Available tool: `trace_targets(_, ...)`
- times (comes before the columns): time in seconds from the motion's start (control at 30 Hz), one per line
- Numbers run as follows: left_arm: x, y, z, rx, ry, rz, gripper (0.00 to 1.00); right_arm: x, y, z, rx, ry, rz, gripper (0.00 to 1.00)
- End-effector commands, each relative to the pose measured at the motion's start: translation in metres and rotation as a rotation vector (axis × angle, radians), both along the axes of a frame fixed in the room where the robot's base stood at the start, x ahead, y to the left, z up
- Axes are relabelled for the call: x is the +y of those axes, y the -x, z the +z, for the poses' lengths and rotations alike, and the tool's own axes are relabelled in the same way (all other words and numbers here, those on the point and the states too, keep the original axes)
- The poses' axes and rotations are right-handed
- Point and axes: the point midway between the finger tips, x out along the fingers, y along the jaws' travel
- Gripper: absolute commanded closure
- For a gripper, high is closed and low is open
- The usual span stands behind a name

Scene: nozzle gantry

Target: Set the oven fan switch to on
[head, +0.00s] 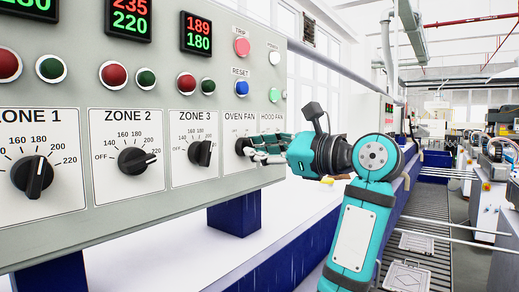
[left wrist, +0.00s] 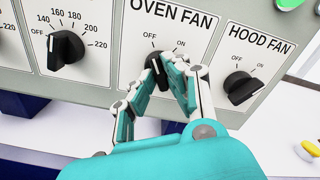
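The oven fan switch (head: 241,146) is a black rotary knob under the OVEN FAN label on the grey control panel. It also shows in the left wrist view (left wrist: 154,60), with OFF marked at its upper left and ON at its upper right. My right gripper is out of view.
The hood fan knob (left wrist: 242,87) is close on the right, and the ZONE 3 knob (head: 200,153) is close on the left. Blue RESET (head: 241,88) and red TRIP (head: 242,47) buttons are above.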

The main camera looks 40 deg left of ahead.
Motion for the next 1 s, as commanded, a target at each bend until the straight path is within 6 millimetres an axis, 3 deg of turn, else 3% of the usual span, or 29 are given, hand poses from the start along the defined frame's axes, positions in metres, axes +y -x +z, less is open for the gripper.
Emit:
trace_targets(0.57,-0.0008,-0.0004,-0.0004,0.072,0.009,-0.003,1.00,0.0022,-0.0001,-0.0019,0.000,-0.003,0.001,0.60)
trace_targets(1.0,-0.0008,-0.0005,-0.0003,0.429,0.048,-0.005,1.00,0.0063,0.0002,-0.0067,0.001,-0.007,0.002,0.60)
